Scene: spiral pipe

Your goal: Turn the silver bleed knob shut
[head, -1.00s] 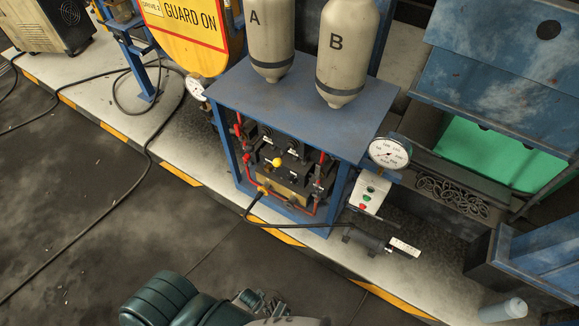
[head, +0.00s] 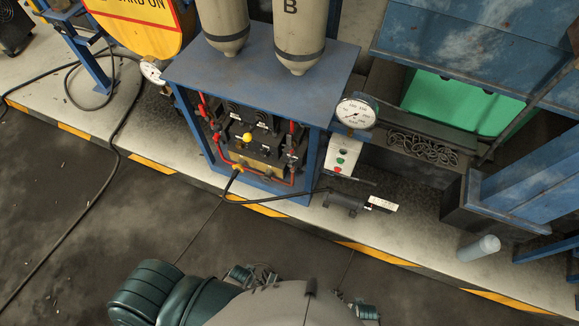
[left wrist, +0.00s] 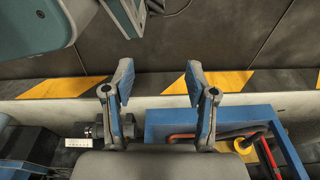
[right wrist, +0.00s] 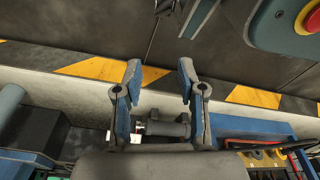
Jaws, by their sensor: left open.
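The silver bleed knob cannot be made out in any view. The blue valve cabinet (head: 313,160) stands on the raised kerb in the head view. Inside it are a yellow ball knob (head: 247,137), red handles and black valve blocks, small and partly shaded. My left gripper (left wrist: 159,80) is open and empty in the left wrist view, with part of the cabinet (left wrist: 225,112) below and right of its fingers. My right gripper (right wrist: 160,75) is open and empty in the right wrist view. Neither gripper touches the cabinet.
A pressure gauge (head: 356,114) and a white button box (head: 343,158) are right of the cabinet. A dark motor-like cylinder (head: 345,203) lies on the kerb. A black hose (head: 270,199) runs from a yellow fitting. The floor in front is clear.

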